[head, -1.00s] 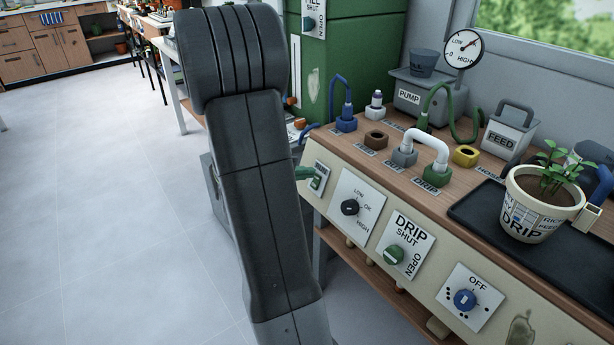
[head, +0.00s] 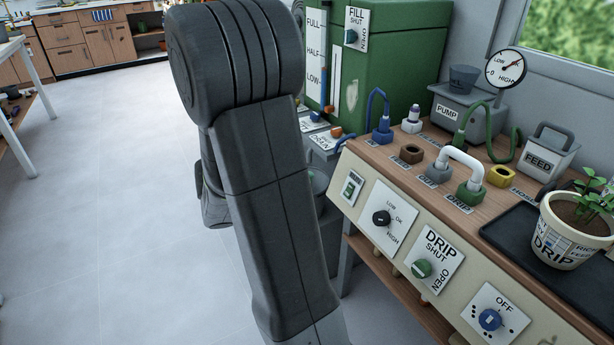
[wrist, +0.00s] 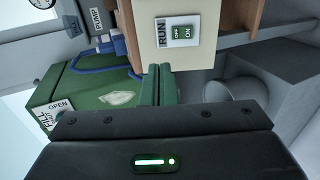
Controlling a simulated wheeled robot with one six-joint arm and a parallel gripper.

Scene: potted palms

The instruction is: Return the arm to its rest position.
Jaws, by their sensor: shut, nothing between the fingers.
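My gripper (wrist: 158,88) shows in the wrist view with its green fingers together and nothing between them. The fingertips are just below the RUN switch (wrist: 178,32) in that picture, apart from it as far as I can tell. In the head view my dark arm (head: 265,190) stands bent in front of the bench, and my gripper is hidden behind it. The RUN switch also shows in the head view (head: 351,188), on the left end of the bench front, clear of the arm.
The wooden bench (head: 385,158) carries hose sockets, a pump (head: 462,112), a feed box (head: 545,155) and a potted plant (head: 570,235) on a black tray (head: 505,228). A green tank (head: 390,60) stands behind. The floor (head: 110,200) at left is clear.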

